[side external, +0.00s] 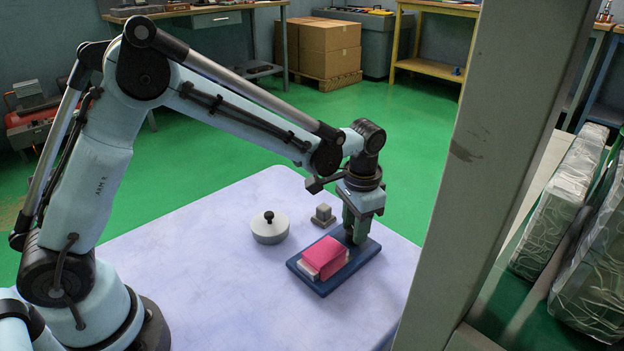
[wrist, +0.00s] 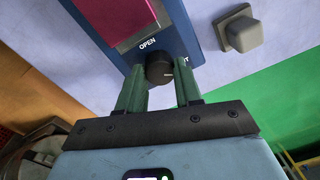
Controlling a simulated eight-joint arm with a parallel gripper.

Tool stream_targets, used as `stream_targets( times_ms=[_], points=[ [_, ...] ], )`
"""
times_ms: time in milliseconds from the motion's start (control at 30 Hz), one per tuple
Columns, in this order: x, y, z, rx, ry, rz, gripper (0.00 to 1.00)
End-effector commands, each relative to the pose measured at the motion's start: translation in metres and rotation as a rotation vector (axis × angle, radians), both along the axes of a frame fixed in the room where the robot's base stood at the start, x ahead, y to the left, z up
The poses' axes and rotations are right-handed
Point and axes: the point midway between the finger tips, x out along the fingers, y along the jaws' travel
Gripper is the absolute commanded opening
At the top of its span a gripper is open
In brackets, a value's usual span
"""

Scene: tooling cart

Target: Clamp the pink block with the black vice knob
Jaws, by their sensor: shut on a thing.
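The pink block (side external: 325,254) lies on the blue vice base (side external: 322,288), with a pale piece along its lower left side. In the wrist view the pink block (wrist: 112,18) is at the top, on the blue base (wrist: 186,24). The black vice knob (wrist: 159,69) stands at the base's near end, beside an "OPEN" label; a second label is partly hidden. My gripper (wrist: 160,82) is shut on the knob, one green finger on each side. In the side view my gripper (side external: 357,234) points down at the base's right end and hides the knob.
A round whitish lidded pot (side external: 270,230) with a black knob and a small grey block (side external: 323,216) stand on the pale tabletop (side external: 190,265) behind the vice. A grey post (side external: 490,160) stands in the right foreground of the side view. The tabletop's left part is clear.

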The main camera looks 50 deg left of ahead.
Motion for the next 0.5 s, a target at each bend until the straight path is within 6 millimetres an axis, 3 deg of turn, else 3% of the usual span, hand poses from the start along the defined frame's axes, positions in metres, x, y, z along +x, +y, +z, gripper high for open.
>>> stream_targets(
  times_ms=[100, 133, 267, 500],
  points=[
    [0.0003, -0.0001, 0.0003, 0.001, -0.001, 0.000, 0.04],
    [0.0003, -0.0001, 0.0003, 0.001, -0.001, 0.000, 0.39],
    [0.0002, -0.0001, 0.0003, 0.000, -0.001, 0.001, 0.59],
    [0.0001, 0.0000, 0.0002, 0.000, 0.000, 0.002, 0.60]
  ],
)
